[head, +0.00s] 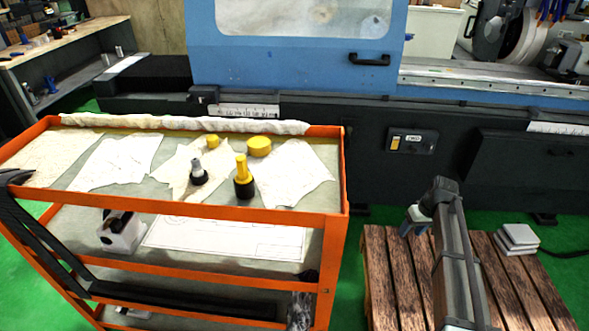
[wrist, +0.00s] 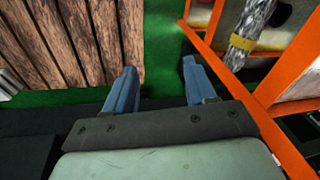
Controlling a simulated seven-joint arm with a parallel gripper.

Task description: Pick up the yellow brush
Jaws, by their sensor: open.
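An upright piece with a yellow handle and a black base (head: 243,178) stands on the top shelf of the orange cart (head: 180,207); it looks like the yellow brush. My gripper (head: 414,221) is in the head view to the right of the cart, over the wooden pallet and well apart from the brush. In the wrist view my gripper (wrist: 158,72) has its two blue fingers spread, with nothing between them. The brush does not show in the wrist view.
A similar grey-and-black piece (head: 198,174), a small yellow piece (head: 212,140) and a yellow round piece (head: 259,146) stand near the brush. A rolled white cloth (head: 180,123) lies along the cart's back edge. The blue grinder (head: 290,60) stands behind. White blocks (head: 517,238) lie on the pallet (head: 385,270).

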